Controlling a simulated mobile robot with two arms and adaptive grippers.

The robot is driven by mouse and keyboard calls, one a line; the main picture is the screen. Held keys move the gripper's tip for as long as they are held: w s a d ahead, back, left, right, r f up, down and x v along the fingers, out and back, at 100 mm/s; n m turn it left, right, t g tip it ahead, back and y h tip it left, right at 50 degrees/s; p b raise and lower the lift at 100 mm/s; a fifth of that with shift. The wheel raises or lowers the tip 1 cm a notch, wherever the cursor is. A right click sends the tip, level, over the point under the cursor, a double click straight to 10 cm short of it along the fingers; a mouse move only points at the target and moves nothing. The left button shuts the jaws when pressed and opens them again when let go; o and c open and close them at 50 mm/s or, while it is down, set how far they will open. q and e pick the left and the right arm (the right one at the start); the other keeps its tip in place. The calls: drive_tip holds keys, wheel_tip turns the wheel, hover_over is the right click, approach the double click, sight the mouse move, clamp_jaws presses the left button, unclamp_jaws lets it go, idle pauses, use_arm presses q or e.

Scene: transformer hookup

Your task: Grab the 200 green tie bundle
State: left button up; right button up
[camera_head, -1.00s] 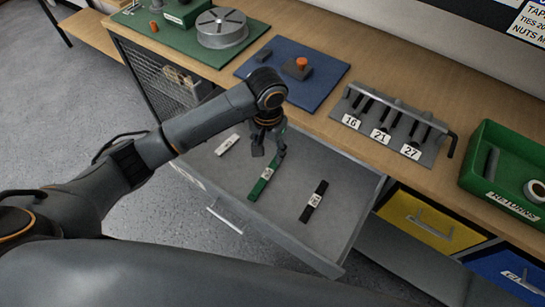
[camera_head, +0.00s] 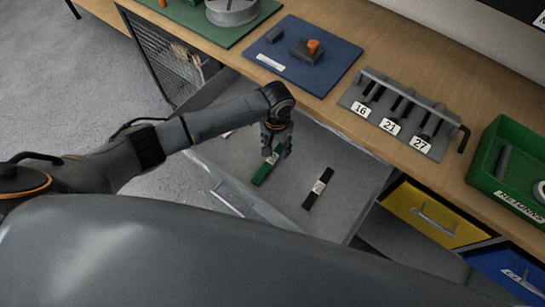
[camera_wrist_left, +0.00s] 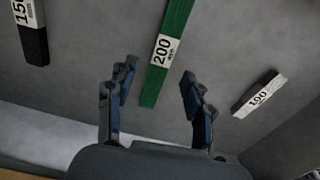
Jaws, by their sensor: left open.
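The green tie bundle (camera_head: 262,174) lies in the open grey drawer, and my gripper covers part of it in the head view. In the left wrist view the green bundle (camera_wrist_left: 176,22) carries a white label reading 200. My left gripper (camera_head: 275,152) is above it, pointing down into the drawer. In the left wrist view the left gripper (camera_wrist_left: 156,82) is open and empty, with its two fingers apart on either side of the bundle's lower part. I cannot tell the exact height gap. My right gripper is not in view.
A black bundle (camera_head: 318,188), labelled 150 in the left wrist view (camera_wrist_left: 32,35), lies beside the green one. A white bundle labelled 100 (camera_wrist_left: 259,93) lies on the other side. The drawer's front wall (camera_head: 240,200) and the bench edge bound the space.

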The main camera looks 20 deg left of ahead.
use_arm(q)
drive_tip(key=shift+f, duration=1.4)
clamp_jaws()
drive_tip(key=shift+r, duration=0.1)
